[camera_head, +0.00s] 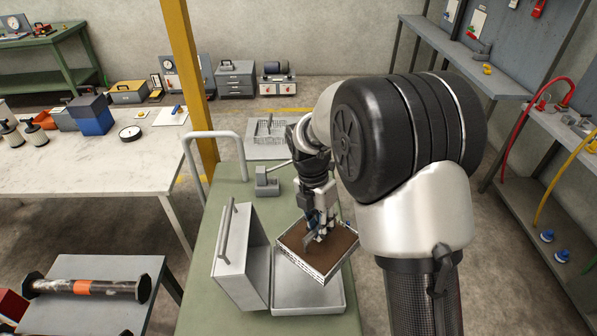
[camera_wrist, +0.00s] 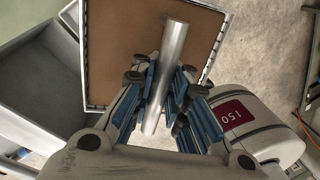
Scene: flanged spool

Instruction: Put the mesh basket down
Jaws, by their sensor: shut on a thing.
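The mesh basket (camera_head: 341,241) is square, with a brown floor and low pale walls. It looks turned at an angle over a grey open metal tray (camera_head: 307,296) on the green cart top. Whether it touches the tray is hard to tell. In the wrist view the basket (camera_wrist: 110,60) shows its brown floor and a silver bar handle (camera_wrist: 172,45). My gripper (camera_head: 318,232) is above the basket; in the wrist view its blue-padded fingers (camera_wrist: 163,88) are shut on the handle.
A grey case part (camera_head: 242,257) with a handle stands upright just left of the tray. A grey clamp-like block (camera_head: 266,183) and a tubular rail (camera_head: 213,140) are at the cart's back. A flanged spool (camera_head: 88,288) lies on a low table at left.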

